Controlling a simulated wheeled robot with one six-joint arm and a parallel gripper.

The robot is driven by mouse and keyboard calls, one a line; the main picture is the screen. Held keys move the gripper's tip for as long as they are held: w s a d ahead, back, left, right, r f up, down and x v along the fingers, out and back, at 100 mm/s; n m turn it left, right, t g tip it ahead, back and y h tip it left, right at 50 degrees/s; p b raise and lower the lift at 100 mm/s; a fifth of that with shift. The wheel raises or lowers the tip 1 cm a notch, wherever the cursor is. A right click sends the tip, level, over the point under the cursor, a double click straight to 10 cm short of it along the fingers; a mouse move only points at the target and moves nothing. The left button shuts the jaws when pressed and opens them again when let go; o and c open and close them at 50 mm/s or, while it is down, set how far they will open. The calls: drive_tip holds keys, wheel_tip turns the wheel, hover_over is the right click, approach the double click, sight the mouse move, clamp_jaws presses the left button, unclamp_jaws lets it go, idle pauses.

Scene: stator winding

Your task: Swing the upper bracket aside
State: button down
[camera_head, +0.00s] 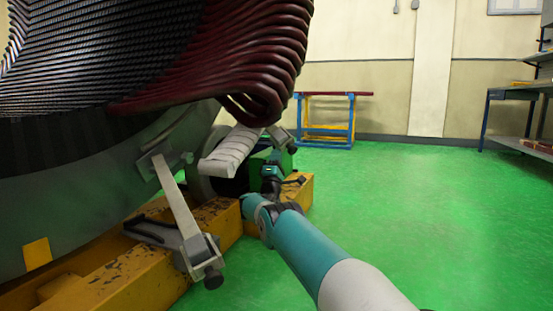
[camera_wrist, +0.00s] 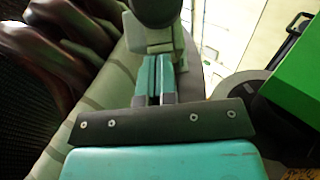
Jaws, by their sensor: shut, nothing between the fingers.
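The stator (camera_head: 60,175) with dark and red windings (camera_head: 240,60) fills the left of the head view. A grey bracket with a dark knob (camera_head: 292,149) shows at its right end, just above and beyond my gripper (camera_head: 270,172). A second grey bracket (camera_head: 178,205) leans down the stator's front side. In the wrist view my gripper (camera_wrist: 155,75) is shut and empty. Its fingertips point at a grey bracket end (camera_wrist: 155,40) with a dark round knob (camera_wrist: 155,8). I cannot tell whether they touch it.
A yellow base (camera_head: 215,215) carries the stator. A green block stands close by, at the right of the wrist view (camera_wrist: 295,85). Green floor (camera_head: 430,220) is clear to the right; a table (camera_head: 330,115) stands behind.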

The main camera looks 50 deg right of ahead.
drive_tip(key=r+n+t+y+p, duration=0.1)
drive_tip(key=p, duration=0.1)
drive_tip(key=s+d+n+t+y+p, duration=0.1)
drive_tip(key=p, duration=0.1)
drive_tip(key=d+r+n+t+y+p, duration=0.1)
drive_tip(key=t+p, duration=0.1)
drive_tip(key=shift+s+d+r+n+p, duration=0.2)
drive_tip(key=shift+s+r+n+p, duration=0.1)
drive_tip(key=shift+p, duration=0.1)
drive_tip(key=shift+s+d+n, duration=0.1)
drive_tip(key=shift+n, duration=0.2)
drive_tip(key=shift+f, duration=0.15)
drive_tip(key=p, duration=0.7)
approach(285, 146)
drive_tip(key=w+a+f, duration=0.1)
drive_tip(key=w+a, duration=0.1)
drive_tip(key=a, duration=0.1)
drive_tip(key=shift+s+a+f, duration=0.2)
drive_tip(key=shift+f, duration=0.5)
drive_tip(key=shift+s+a+f, duration=0.2)
drive_tip(key=shift+s+f, duration=0.05)
drive_tip(key=shift+f, duration=0.45)
